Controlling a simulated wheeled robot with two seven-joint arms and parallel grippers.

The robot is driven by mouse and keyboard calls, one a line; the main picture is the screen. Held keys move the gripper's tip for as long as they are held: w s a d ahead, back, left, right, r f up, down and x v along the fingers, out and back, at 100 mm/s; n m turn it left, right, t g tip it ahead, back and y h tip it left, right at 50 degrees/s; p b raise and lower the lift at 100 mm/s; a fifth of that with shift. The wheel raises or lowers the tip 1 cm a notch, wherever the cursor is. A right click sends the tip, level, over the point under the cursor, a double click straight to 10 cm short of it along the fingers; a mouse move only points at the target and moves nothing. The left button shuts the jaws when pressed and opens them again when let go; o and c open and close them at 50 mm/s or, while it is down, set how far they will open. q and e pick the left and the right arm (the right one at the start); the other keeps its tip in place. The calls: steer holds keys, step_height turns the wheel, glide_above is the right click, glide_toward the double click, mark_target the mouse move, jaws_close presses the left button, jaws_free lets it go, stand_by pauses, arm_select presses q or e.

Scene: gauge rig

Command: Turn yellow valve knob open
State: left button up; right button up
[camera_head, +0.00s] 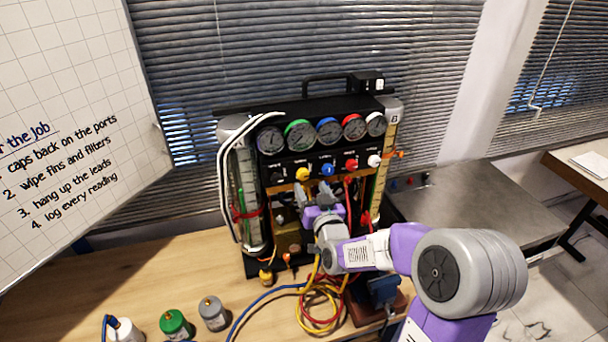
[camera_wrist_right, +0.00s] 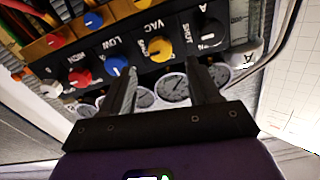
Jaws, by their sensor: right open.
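The yellow valve knob (camera_head: 302,174) is on the dark front panel of the gauge rig (camera_head: 315,158), between a black knob and a blue knob. In the right wrist view the yellow knob (camera_wrist_right: 160,48) shows beside the word VAC. My right gripper (camera_head: 322,207) is in front of the rig, below the knob row in the head view. In the right wrist view its two fingers (camera_wrist_right: 161,66) are apart and empty, with the yellow knob showing just past the gap between their tips. Contact with the knob is not visible. My left gripper is out of view.
The blue knob (camera_head: 327,169), red knob (camera_head: 351,164) and black knob (camera_wrist_right: 210,35) are close by. Gauges (camera_head: 299,135) line the panel above. Coiled hoses (camera_head: 318,308) lie on the wooden bench (camera_head: 190,270). Green (camera_head: 175,324) and grey (camera_head: 212,313) canisters stand at front left.

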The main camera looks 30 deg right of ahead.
mark_target(304, 176)
steer(key=p+x, duration=0.1)
steer(key=x, duration=0.6)
steer(key=shift+a+f, duration=0.1)
